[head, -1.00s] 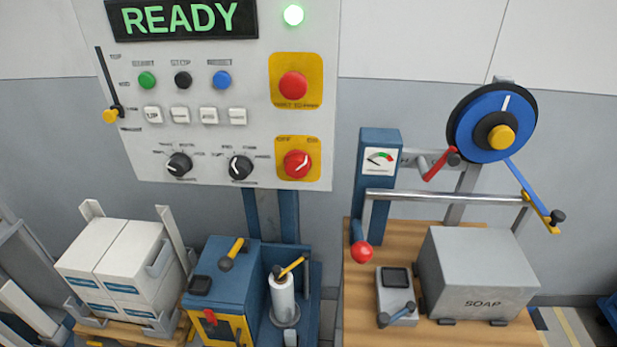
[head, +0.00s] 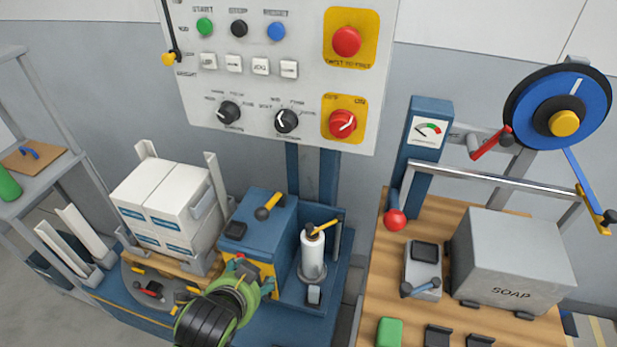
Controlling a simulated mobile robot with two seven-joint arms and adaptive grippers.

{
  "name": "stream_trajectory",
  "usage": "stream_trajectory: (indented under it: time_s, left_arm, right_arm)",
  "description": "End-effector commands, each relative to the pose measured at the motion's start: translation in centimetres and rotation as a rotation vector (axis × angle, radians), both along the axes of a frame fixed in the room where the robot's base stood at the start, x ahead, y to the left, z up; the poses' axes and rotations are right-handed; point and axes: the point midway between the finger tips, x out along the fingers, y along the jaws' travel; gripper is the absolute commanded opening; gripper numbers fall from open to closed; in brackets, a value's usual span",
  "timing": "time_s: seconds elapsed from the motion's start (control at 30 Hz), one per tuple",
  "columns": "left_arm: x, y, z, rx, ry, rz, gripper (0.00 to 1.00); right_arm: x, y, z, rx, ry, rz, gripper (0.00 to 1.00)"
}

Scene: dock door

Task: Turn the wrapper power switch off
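The wrapper power switch (head: 343,123) is a red rotary knob on a yellow plate with OFF and ON marks, at the lower right of the grey control panel (head: 300,90). Its white pointer line slants up to the right, toward ON. My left gripper (head: 250,272) is in the lower middle, in front of the blue wrapper base and well below the panel. It touches nothing that I can make out, and its fingers are too small and foreshortened to tell their opening. My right gripper is out of view.
A red emergency button (head: 346,42) sits above the switch. White boxes (head: 168,205) stand on a pallet at left. A blue cabinet (head: 262,225) and film roll (head: 313,255) stand below the panel. A wooden bench (head: 385,270) with a soap box (head: 515,260) is at right.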

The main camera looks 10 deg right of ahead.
Motion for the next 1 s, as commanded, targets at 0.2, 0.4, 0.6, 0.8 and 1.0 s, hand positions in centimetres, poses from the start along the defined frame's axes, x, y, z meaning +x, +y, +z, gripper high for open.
stream_trajectory:
  time_s: [0.2,0.4,0.6,0.8,1.0]
  left_arm:
    - [5.4,-6.9,9.2,0.43,-0.396,-0.451,0.7]
    - [8.1,-12.3,16.0,0.988,-0.747,-0.773,0.7]
    - [9.6,-15.5,20.3,1.537,-0.981,-0.943,0.7]
    - [10.1,-16.7,21.9,1.813,-1.058,-0.99,0.7]
    - [11.5,-17.3,22.2,1.842,-1.062,-0.994,0.7]
  right_arm:
    - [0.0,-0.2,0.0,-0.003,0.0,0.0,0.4]
    - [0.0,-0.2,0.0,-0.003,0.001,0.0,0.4]
    - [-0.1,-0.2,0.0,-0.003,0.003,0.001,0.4]
    - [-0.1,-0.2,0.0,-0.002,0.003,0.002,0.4]
    - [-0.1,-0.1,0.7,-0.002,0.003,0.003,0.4]
